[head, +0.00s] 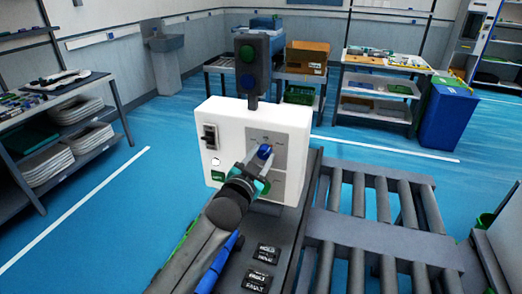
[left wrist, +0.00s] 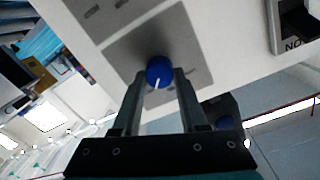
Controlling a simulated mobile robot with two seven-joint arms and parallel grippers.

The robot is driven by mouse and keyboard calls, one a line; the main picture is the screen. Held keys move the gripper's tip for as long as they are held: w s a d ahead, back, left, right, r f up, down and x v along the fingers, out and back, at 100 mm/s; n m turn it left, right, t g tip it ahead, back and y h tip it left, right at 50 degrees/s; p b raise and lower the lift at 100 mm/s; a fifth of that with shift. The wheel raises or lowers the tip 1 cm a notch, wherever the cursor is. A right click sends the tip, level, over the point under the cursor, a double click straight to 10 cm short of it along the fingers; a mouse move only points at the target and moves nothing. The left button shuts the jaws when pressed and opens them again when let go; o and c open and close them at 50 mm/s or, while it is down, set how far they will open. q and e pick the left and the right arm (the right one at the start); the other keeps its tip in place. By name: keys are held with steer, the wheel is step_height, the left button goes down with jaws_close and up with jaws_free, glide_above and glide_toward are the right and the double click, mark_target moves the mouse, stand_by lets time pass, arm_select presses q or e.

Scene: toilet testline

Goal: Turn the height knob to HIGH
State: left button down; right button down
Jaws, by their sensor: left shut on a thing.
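The height knob (head: 264,151) is a round blue knob on the front of a white control box (head: 222,120). In the left wrist view the knob (left wrist: 159,71) sits on a grey panel (left wrist: 125,50) and has a white pointer line. My left gripper (head: 257,165) reaches up to the knob, and its two fingers (left wrist: 158,82) are closed on either side of it. The panel's small labels are too blurred to read. My right gripper is not in view.
A dark rocker switch (head: 210,136) is on the box's left side. A post with a green and a blue light (head: 252,68) stands behind it. Black FAULT tags (head: 263,254) lie in front. A roller conveyor (head: 370,225) runs to the right. Blue floor is open at left.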

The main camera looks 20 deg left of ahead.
arm_select(q)
steer(key=shift+m+p, duration=0.4)
steer(key=shift+m, duration=0.7)
steer(key=shift+c, duration=2.2)
jaws_free()
steer(key=s, duration=1.5)
steer(key=shift+a+r+p, duration=0.25)
steer(key=shift+a+p, duration=0.1)
steer(key=shift+a, duration=0.05)
steer(key=shift+s, duration=0.1)
